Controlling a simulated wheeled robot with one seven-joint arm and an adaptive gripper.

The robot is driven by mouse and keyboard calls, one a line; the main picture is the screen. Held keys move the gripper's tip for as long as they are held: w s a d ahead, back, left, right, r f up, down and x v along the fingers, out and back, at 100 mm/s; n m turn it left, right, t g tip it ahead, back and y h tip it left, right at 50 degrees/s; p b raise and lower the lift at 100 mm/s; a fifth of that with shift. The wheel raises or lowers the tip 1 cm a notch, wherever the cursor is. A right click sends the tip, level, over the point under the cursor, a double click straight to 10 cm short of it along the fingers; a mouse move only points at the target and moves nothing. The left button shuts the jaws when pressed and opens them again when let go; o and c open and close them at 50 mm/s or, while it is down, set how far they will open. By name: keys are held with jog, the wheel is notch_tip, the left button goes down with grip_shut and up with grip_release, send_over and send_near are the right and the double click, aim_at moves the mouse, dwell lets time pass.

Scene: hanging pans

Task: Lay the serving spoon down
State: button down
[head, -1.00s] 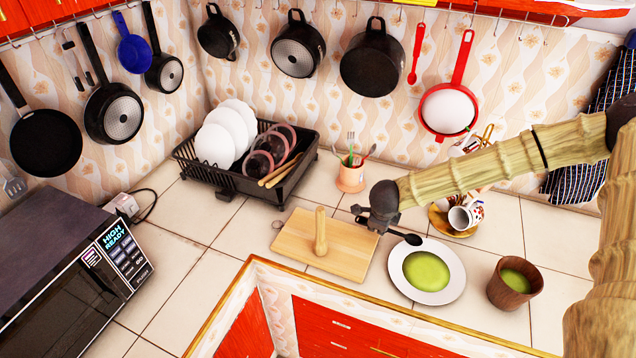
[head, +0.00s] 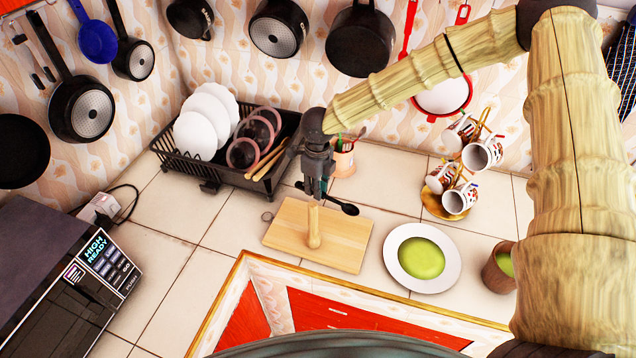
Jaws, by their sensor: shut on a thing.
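The black serving spoon (head: 349,209) is in my gripper (head: 317,193), which is shut around its handle. The handle end sticks out to the left of the fingers, and the bowl points right and slightly toward me. The gripper points down and appears just behind the wooden peg (head: 314,228) on the wooden board (head: 346,250). The fingers hide the middle of the spoon's handle. I cannot tell how high the spoon is above the counter (head: 380,190).
A plate with green soup (head: 392,262) and a brown cup (head: 496,270) stand right of the board. A cup rack (head: 450,205) stands behind them. A utensil pot (head: 343,160) is close behind the gripper. A black dish rack (head: 215,175) is at the left. Pans hang above.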

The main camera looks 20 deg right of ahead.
jog(key=shift+a+f, duration=0.2)
jog(key=shift+f, duration=0.45)
jog(key=shift+d+f, duration=0.1)
jog(key=shift+f, duration=2.4)
jog(key=shift+f+b, duration=0.55)
jog(key=shift+f, duration=0.7)
jog(key=c, duration=1.3)
grip_release()
notch_tip(320, 180, up, 12)
jog(key=shift+s+d+f, duration=0.1)
jog(key=shift+s+d, duration=0.05)
